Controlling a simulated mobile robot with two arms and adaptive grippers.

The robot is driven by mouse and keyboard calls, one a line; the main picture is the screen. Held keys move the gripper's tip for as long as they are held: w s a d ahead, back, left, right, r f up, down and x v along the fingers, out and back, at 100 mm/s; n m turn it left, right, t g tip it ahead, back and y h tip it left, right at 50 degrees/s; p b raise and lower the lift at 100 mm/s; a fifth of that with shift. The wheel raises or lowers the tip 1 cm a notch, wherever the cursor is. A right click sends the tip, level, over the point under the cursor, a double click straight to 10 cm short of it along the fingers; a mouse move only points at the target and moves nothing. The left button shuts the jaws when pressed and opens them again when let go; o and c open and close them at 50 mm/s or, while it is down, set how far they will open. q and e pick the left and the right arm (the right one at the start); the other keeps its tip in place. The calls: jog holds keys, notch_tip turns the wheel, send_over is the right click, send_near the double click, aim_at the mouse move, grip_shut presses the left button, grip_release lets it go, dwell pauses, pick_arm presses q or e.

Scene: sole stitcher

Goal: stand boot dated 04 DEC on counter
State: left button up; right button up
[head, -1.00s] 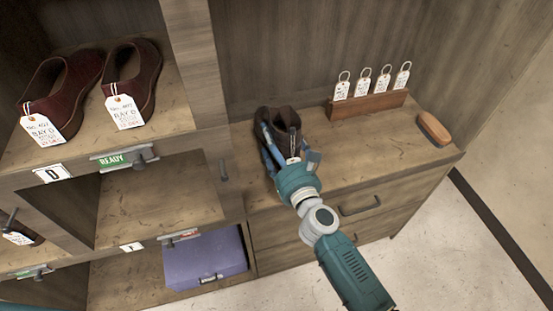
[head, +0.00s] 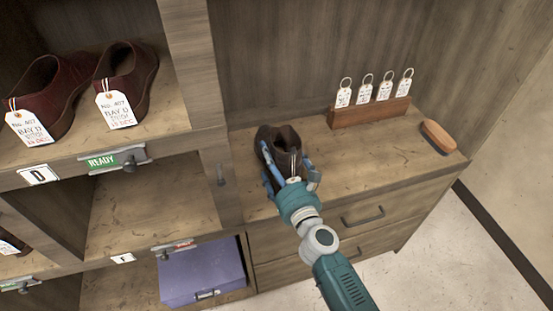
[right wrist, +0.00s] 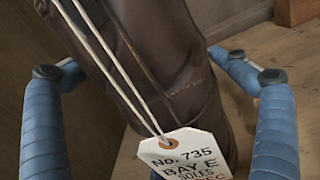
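A dark brown boot (head: 284,137) is upright at the left end of the wooden counter (head: 345,162). Its lower part is largely hidden by my right gripper (head: 291,175) in the head view. In the right wrist view the boot (right wrist: 165,70) is between the two blue fingers of my right gripper (right wrist: 160,110), with a clear gap at the right finger. The gripper looks open around it. A white tag (right wrist: 188,155) hangs from it on cords and reads No. 735, BAY E, SOLES; the date line is cut off, with only part of DEC visible. My left gripper is not in view.
A wooden rack (head: 368,113) with several tags and a brush (head: 437,137) stand on the counter to the right. Shelves at left hold tagged red shoes (head: 126,85) and a purple box (head: 203,270). The counter's middle is clear.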

aim_at(288, 183)
jog(key=shift+r, duration=0.15)
jog(key=v, duration=1)
jog(key=shift+s+d, duration=0.15)
jog(key=shift+s, duration=0.25)
jog(key=shift+s+d, duration=0.25)
jog(key=shift+s, duration=0.3)
